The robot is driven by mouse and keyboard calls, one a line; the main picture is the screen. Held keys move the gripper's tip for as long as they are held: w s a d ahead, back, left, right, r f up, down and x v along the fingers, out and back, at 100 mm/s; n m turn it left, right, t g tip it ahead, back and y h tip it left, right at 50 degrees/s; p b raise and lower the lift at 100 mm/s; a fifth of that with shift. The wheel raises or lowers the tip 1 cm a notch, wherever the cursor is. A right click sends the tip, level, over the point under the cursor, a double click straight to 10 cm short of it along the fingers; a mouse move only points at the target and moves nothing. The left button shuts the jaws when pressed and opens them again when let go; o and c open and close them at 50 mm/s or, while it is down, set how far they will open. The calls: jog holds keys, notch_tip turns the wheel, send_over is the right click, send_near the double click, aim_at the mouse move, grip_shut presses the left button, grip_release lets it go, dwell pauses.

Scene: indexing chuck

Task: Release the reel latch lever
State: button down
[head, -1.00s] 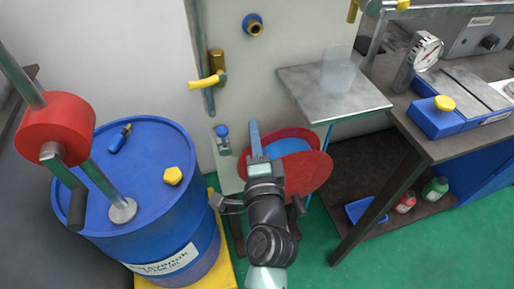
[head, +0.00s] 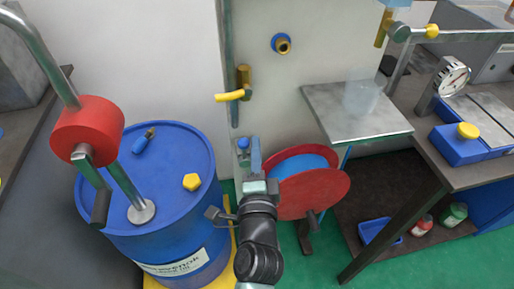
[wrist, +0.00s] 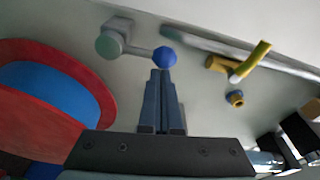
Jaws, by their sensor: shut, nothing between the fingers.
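The reel latch lever shows as a small blue ball knob (head: 243,143) on the wall plate just left of the reel. In the wrist view the blue knob (wrist: 165,56) sits on a thin grey rod running left to a round grey pivot (wrist: 110,43). The reel (head: 312,190), with red flanges and a blue core, stands to the right of the lever. My gripper (head: 255,143) is shut and empty, its fingertips right beside the knob. In the wrist view the fingertips (wrist: 160,73) lie just below the knob; I cannot tell whether they touch it.
A blue drum (head: 150,190) with a red-roller crank pump (head: 87,130) stands at left. A yellow-handled valve (head: 236,96) is on the wall above. A grey shelf (head: 355,115) juts out above the reel at right, and a workbench (head: 460,175) stands beyond it.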

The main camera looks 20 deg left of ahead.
jog(key=shift+s+a+n+b, duration=0.25)
jog(key=shift+a+n+b, duration=0.25)
jog(key=shift+n, duration=0.4)
jog(key=shift+s+a+n+y+b, duration=0.25)
jog(key=shift+a+n+y+b, duration=0.05)
jog(key=shift+n+b, duration=0.55)
jog(key=a+n+b, duration=0.1)
jog(key=n+b, duration=0.1)
jog(key=s+a+n+b, duration=0.1)
jog(key=n, duration=0.1)
jog(key=s+a+n+y+b, duration=0.1)
jog(key=n+b, duration=0.1)
jog(key=shift+f+t+b, duration=0.3)
jog(key=shift+b, duration=0.05)
jog(key=shift+r, duration=0.15)
